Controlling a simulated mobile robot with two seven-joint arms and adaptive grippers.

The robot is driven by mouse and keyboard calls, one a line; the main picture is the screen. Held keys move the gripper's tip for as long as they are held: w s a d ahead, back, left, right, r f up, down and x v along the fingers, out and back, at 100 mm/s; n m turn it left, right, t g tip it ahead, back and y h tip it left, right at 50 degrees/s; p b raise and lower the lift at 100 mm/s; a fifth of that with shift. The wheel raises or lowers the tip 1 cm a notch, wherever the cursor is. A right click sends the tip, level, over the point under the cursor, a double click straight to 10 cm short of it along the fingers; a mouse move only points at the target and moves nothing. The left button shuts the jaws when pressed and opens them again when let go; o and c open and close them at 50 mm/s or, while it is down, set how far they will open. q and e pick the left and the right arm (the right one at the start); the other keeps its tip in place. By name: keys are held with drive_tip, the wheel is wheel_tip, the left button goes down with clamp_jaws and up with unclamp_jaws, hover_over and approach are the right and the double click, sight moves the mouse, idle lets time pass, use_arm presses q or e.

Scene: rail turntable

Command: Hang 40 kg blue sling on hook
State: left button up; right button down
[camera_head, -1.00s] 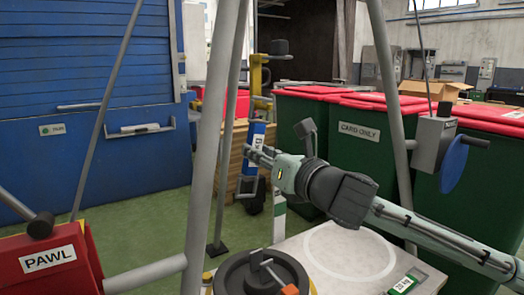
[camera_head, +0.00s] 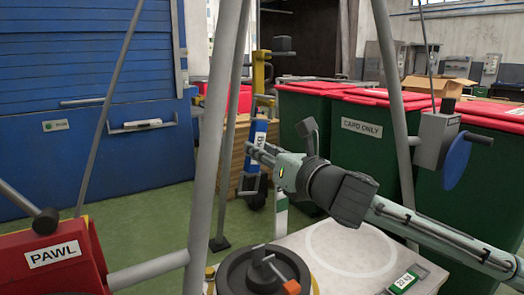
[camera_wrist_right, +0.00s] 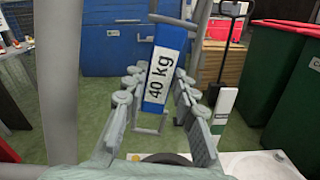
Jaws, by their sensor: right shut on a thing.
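The blue sling (camera_head: 259,134) has a white label, which reads 40 kg in the right wrist view (camera_wrist_right: 155,100). My right gripper (camera_head: 257,155) is shut on the sling, with its fingers on either side of it. The sling is held upright, slightly tilted, above the floor. A grey metal loop (camera_wrist_right: 148,124) hangs at its lower end. I cannot make out a hook clearly in either view. My left gripper is not in view.
Grey frame legs (camera_head: 212,150) stand close to my right arm. A red PAWL box (camera_head: 52,272) is at lower left. A round black turntable part (camera_head: 237,272) and a pale plate (camera_head: 340,262) lie below. Green bins with red lids (camera_head: 365,145) stand behind.

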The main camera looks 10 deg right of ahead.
drive_tip(key=c, duration=1.1)
unclamp_jaws()
drive_tip(key=shift+c, duration=0.2)
